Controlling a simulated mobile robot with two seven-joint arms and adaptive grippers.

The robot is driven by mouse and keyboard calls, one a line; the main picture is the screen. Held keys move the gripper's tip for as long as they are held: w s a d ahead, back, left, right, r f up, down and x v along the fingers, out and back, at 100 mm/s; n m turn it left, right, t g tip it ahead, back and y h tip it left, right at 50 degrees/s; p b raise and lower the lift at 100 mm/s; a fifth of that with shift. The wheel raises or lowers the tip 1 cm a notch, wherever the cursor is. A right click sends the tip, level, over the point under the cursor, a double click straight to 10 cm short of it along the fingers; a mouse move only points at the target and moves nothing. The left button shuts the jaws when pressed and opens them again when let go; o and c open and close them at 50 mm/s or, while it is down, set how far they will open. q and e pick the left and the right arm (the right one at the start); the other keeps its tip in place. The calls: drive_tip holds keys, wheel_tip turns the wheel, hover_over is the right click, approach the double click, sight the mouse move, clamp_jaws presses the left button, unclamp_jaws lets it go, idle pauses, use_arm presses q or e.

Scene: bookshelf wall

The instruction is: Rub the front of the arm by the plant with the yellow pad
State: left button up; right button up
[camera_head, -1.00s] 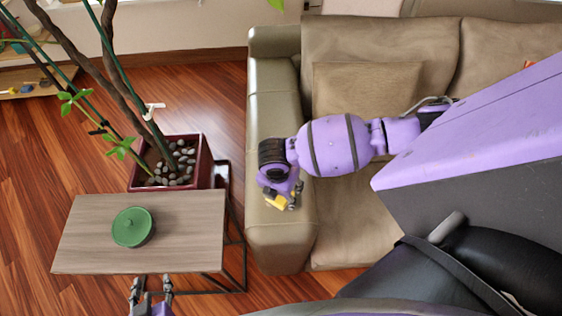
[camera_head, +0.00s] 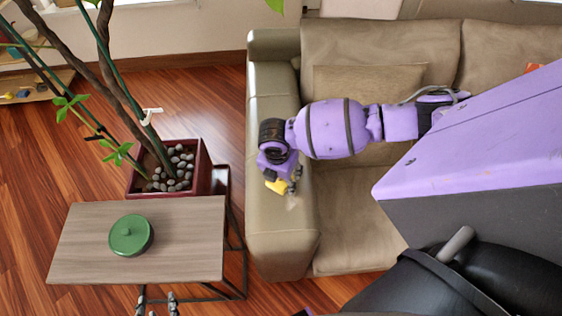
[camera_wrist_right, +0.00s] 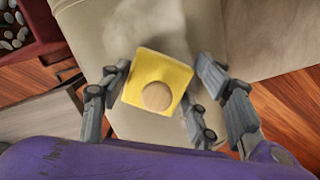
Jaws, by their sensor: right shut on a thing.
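The sofa arm by the plant (camera_head: 275,235) is tan leather; it also shows in the right wrist view (camera_wrist_right: 125,25). My right gripper (camera_head: 287,187) is over its front part and is shut on the yellow pad (camera_head: 276,186). In the right wrist view the square pad (camera_wrist_right: 163,70) with its round wooden knob (camera_wrist_right: 157,96) is between the fingers. A pale, hazy smudge (camera_head: 292,203) shows on the arm beside the pad. Whether the pad touches the leather is unclear. My left gripper (camera_head: 157,303) is at the bottom edge, fingers apart, partly cut off.
The plant's dark red pot (camera_head: 203,170) with grey stones stands left of the sofa arm. In front of it is a low wooden table (camera_head: 80,245) with a green lidded pot (camera_head: 131,236). A cushion (camera_head: 385,80) leans on the sofa back.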

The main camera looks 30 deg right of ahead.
drive_tip(key=shift+w+d, duration=0.1)
drive_tip(key=shift+w, duration=0.2)
drive_tip(key=shift+w+d+f+b, duration=0.1)
drive_tip(key=shift+w+d+b, duration=0.2)
drive_tip(key=shift+w, duration=0.4)
drive_tip(key=shift+w+d+f+b, duration=0.1)
drive_tip(key=shift+w+d+b, duration=0.1)
drive_tip(key=shift+w+d, duration=0.35)
use_arm(q)
drive_tip(key=shift+g, duration=0.4)
drive_tip(key=shift+s+f+b, duration=0.3)
drive_tip(key=shift+s+f, duration=0.45)
drive_tip(key=shift+f, duration=0.25)
drive_tip(key=shift+s+f+b, duration=0.25)
drive_tip(key=shift+s+f, duration=0.5)
drive_tip(key=shift+f, duration=0.25)
use_arm(e)
drive_tip(key=shift+w+d+r, duration=0.1)
drive_tip(key=shift+w+d, duration=0.15)
drive_tip(key=shift+w, duration=0.45)
drive_tip(key=shift+w+d, duration=0.3)
drive_tip(key=shift+w, duration=0.45)
drive_tip(key=shift+w+d+r, duration=0.1)
drive_tip(key=shift+w+d, duration=0.15)
drive_tip(key=shift+w, duration=0.45)
